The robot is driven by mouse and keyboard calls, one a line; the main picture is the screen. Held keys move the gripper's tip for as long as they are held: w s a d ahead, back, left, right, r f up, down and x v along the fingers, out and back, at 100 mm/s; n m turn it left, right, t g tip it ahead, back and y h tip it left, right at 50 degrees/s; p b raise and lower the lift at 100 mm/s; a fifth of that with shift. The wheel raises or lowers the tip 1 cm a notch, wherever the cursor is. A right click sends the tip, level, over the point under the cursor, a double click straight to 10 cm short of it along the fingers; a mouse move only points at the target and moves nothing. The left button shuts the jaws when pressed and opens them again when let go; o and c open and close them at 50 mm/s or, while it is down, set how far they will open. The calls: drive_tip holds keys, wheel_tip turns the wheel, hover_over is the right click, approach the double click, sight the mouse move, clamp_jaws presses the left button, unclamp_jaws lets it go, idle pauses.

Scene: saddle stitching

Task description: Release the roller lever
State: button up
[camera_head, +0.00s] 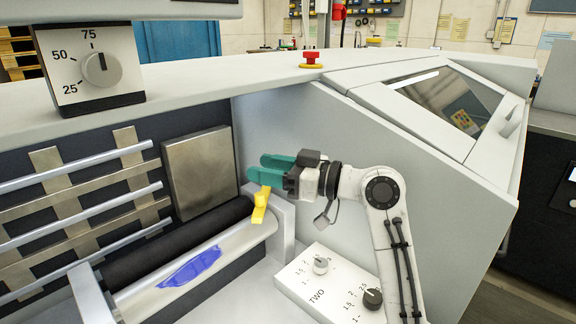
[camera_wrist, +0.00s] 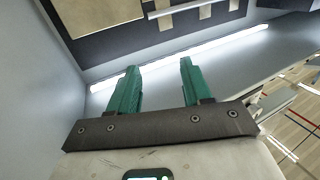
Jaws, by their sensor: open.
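The yellow roller lever (camera_head: 261,206) stands upright at the right end of the rollers in the head view. A silver roller (camera_head: 205,262) with a blue patch and a black roller (camera_head: 180,238) lie to its left. My gripper (camera_head: 256,167), with two green fingers, is open just above the lever, fingers pointing left. The lower finger overlaps the lever's top in the picture; I cannot tell whether they touch. Nothing shows between the fingers. In the wrist view my gripper (camera_wrist: 158,66) is open and empty, and the lever is not visible there.
A control box (camera_head: 322,290) with two knobs sits below my arm. A grey side wall (camera_head: 330,150) stands behind the gripper. A metal block (camera_head: 199,170) and rails (camera_head: 85,180) are at the left. A red emergency button (camera_head: 311,59) is on top.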

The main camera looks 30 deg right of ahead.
drive_tip(key=s+r, duration=0.3)
drive_tip(key=s, duration=0.5)
drive_tip(key=shift+s+a+r+p, duration=0.15)
drive_tip(key=shift+s+r+p, duration=0.1)
drive_tip(key=shift+p, duration=0.2)
drive_tip(key=shift+w, duration=0.1)
